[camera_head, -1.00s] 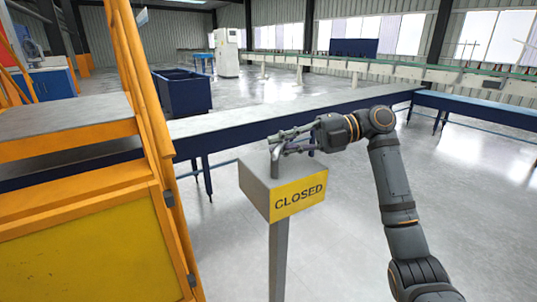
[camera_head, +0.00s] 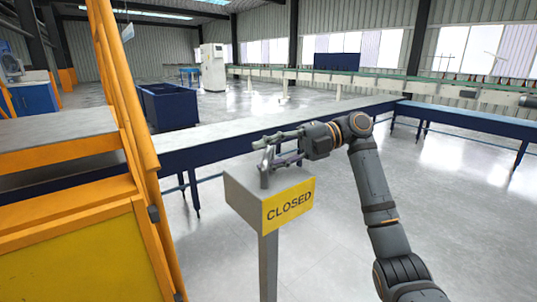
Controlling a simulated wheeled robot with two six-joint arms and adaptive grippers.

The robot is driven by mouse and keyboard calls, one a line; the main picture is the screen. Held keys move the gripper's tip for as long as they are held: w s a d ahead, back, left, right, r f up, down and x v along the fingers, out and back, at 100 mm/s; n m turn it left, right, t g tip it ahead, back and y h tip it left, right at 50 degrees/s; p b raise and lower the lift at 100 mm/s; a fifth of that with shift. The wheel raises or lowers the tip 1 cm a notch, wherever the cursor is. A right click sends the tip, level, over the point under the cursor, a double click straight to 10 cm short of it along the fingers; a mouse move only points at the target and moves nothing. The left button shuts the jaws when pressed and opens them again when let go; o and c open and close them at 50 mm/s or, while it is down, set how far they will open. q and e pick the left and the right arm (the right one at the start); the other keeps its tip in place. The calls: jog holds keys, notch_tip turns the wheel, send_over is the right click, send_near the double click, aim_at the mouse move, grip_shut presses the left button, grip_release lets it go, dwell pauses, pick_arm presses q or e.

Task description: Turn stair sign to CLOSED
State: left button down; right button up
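The stair sign (camera_head: 289,204) is a grey box on a grey post, with a yellow face that reads CLOSED turned toward me and to the right. A short grey peg (camera_head: 264,179) stands up from the box's top. My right gripper (camera_head: 266,153) reaches in from the right just above the box, its fingers around or beside the peg. The fingers look spread apart; I cannot tell whether they touch the peg. My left gripper does not show.
The orange stair frame (camera_head: 122,95) with its grey step stands close on the left. A long blue-sided bench (camera_head: 222,147) runs behind the sign. A dark blue bin (camera_head: 168,105) is farther back. The floor at right is clear.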

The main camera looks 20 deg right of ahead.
jog(key=shift+d+r, duration=0.1)
jog(key=shift+d, duration=0.3)
jog(key=d+r, duration=0.2)
jog(key=d, duration=0.9)
jog(key=shift+s, duration=0.3)
